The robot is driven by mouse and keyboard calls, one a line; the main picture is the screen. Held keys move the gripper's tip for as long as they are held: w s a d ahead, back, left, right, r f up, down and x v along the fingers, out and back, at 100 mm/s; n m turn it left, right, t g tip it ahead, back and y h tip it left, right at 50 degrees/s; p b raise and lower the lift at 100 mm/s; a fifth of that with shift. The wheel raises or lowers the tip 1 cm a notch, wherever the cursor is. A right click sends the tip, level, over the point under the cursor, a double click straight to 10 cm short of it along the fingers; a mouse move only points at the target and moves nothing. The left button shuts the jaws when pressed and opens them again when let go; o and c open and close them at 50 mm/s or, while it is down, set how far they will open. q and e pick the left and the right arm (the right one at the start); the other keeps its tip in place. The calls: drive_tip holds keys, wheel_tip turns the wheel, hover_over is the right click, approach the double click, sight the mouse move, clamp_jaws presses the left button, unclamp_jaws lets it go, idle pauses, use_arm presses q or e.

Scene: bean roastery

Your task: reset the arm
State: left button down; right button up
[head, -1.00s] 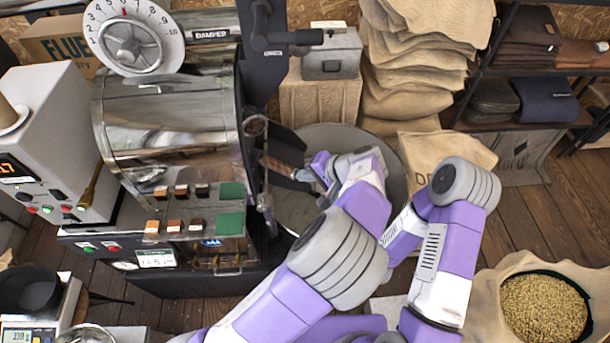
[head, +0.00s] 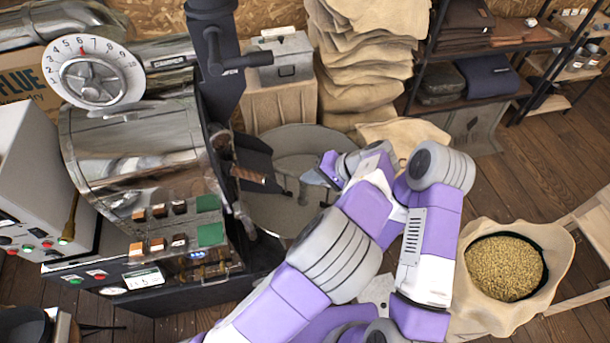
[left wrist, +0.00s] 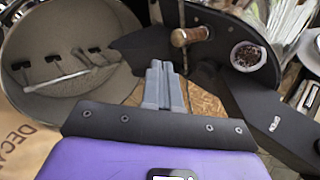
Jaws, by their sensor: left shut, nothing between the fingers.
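My left gripper (head: 314,178) is over the round cooling tray (head: 268,217) of the roaster, to the right of a wooden-handled lever (head: 250,175). In the left wrist view, its two grey fingers (left wrist: 166,70) lie together with nothing between them. The wooden handle (left wrist: 190,35) shows beyond the fingertips in that view, apart from them. My left arm reaches in from the bottom of the head view. Part of my right arm shows beside it, but its gripper is not in view.
The metal roaster drum (head: 135,150) and its dial (head: 92,75) stand at the left. Stacked burlap sacks (head: 360,65) and a grey metal box (head: 287,55) are behind the tray. An open sack of beans (head: 480,312) stands at right, with bare wooden floor beyond.

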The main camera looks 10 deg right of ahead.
use_arm(q)
drive_tip(key=shift+s+d+r, duration=0.1)
drive_tip(key=shift+d+r, duration=0.1)
drive_tip(key=shift+d, duration=0.05)
use_arm(e)
drive_tip(key=shift+s+r, duration=0.1)
drive_tip(key=shift+r, duration=0.15)
use_arm(q)
drive_tip(key=s+a+f+g+h+b, duration=0.25)
drive_tip(key=a+f, duration=0.35)
drive_tip(key=f, duration=0.6)
drive_tip(key=s+a+f+g+h+b, duration=0.1)
drive_tip(key=a+f+g+h+b, duration=0.15)
drive_tip(key=a+f, duration=0.65)
drive_tip(key=s+a+f+n+t+h+b, duration=0.1)
drive_tip(key=s+f+n+h+b, duration=0.6)
drive_tip(key=s+f, duration=0.8)
wheel_tip(320, 180, down, 3)
drive_tip(key=shift+s+a+f+n+h+b, duration=0.1)
drive_tip(key=shift+s+a+n+h+b, duration=0.2)
drive_tip(key=shift+a+b, duration=0.25)
use_arm(e)
wheel_tip(320, 180, down, 13)
use_arm(q)
drive_tip(key=shift+a, duration=0.1)
